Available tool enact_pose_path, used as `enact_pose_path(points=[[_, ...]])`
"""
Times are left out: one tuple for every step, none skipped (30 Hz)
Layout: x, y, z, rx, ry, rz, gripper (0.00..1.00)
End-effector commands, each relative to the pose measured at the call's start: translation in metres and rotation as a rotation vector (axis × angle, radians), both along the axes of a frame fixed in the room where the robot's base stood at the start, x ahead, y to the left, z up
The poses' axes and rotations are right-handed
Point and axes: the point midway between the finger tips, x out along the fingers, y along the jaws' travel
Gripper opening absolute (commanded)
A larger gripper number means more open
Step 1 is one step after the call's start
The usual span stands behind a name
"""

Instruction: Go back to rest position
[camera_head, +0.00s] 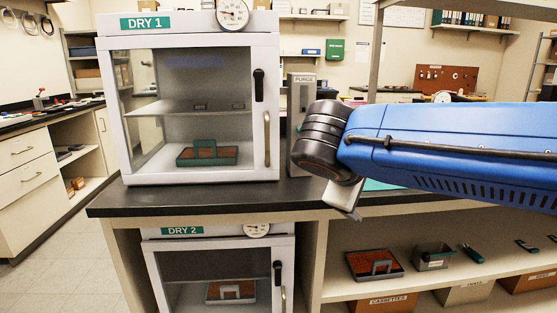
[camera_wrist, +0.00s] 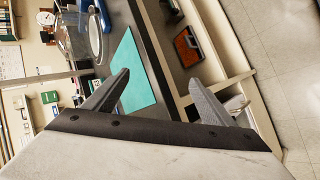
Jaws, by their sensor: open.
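My gripper shows in the wrist view (camera_wrist: 160,88), with its two grey fingers spread apart and nothing between them. Beyond the fingers lie the dark bench top and the shelf below it. In the head view my blue arm reaches in from the right, over the bench and right of the DRY 1 cabinet (camera_head: 200,180). Its dark end hides part of the bench, and the gripper's fingers cannot be made out there. The cabinet is shut, and a green-framed tray with a brown inside (camera_head: 207,155) sits in it.
The DRY 2 cabinet (camera_head: 215,270) stands below the bench top (camera_head: 240,195). A teal mat (camera_wrist: 130,72) lies on the bench. Floor (camera_head: 50,265) is clear at left.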

Motion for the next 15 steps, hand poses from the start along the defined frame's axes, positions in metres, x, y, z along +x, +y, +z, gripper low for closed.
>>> enact_pose_path(points=[[-0.007, -0.017, -0.012, 0.036, 0.022, -0.033, 0.77], [-0.012, -0.025, -0.019, 0.058, 0.035, -0.049, 0.77], [-0.018, -0.034, -0.029, 0.089, 0.052, -0.070, 0.77], [-0.022, -0.041, -0.035, 0.112, 0.063, -0.087, 0.77], [-0.027, -0.047, -0.043, 0.136, 0.075, -0.104, 0.77], [-0.034, -0.055, -0.052, 0.169, 0.087, -0.126, 0.77], [-0.039, -0.060, -0.059, 0.194, 0.098, -0.142, 0.77], [-0.045, -0.066, -0.065, 0.218, 0.106, -0.160, 0.77], [-0.052, -0.072, -0.074, 0.252, 0.116, -0.182, 0.77], [-0.057, -0.077, -0.080, 0.277, 0.124, -0.200, 0.77], [-0.063, -0.081, -0.086, 0.303, 0.130, -0.216, 0.77], [-0.070, -0.086, -0.095, 0.337, 0.137, -0.240, 0.77], [-0.075, -0.089, -0.101, 0.364, 0.142, -0.258, 0.77], [-0.081, -0.092, -0.107, 0.391, 0.146, -0.275, 0.77], [-0.088, -0.096, -0.115, 0.426, 0.150, -0.299, 0.77]])
